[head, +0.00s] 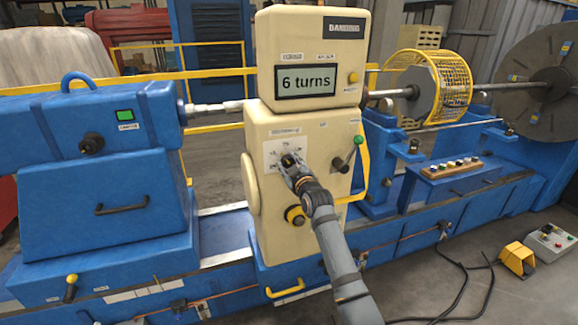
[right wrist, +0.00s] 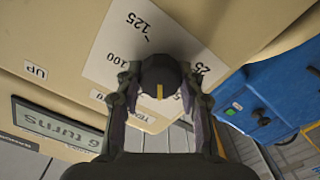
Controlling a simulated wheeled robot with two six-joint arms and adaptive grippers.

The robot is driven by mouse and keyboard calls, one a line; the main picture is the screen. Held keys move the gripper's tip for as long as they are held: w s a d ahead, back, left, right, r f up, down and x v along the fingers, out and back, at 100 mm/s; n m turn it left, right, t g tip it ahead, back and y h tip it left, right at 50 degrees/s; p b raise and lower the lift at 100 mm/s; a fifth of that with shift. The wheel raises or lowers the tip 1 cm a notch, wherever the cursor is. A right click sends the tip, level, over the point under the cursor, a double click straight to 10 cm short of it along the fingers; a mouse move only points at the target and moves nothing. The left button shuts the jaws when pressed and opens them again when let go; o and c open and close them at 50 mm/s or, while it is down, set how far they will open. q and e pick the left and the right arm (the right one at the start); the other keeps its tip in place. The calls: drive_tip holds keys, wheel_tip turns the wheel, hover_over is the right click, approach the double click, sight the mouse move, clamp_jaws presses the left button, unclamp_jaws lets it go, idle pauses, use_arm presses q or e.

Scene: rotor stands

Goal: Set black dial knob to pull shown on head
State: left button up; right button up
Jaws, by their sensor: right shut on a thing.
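The black dial knob (right wrist: 158,72) sits on a white scale plate (right wrist: 110,42) on the cream machine head (head: 262,205). Its yellow mark points straight down in the right wrist view, which shows the lettering upside down. Numbers 125, 100 and 25 can be read on the plate; other lettering is partly hidden by the fingers. My right gripper (head: 290,166) is shut on the knob, one finger on each side. The display (head: 306,82) on the head reads "6 turns"; it also shows in the right wrist view (right wrist: 58,127). My left gripper is out of view.
A green-knobbed lever (head: 352,150) stands just right of the dial. A blue tailstock (head: 90,130) stands left. A yellow wire cage (head: 445,80) and large disc (head: 540,75) are at right. Cables lie on the floor.

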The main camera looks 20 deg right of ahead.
drive_tip(key=n+b, duration=0.1)
drive_tip(key=n, duration=0.3)
drive_tip(key=shift+n, duration=0.3)
idle(0.3)
drive_tip(key=o, duration=1.2)
drive_tip(key=s, duration=1.2)
drive_tip(key=shift+d, duration=0.15)
drive_tip(key=shift+f, duration=0.15)
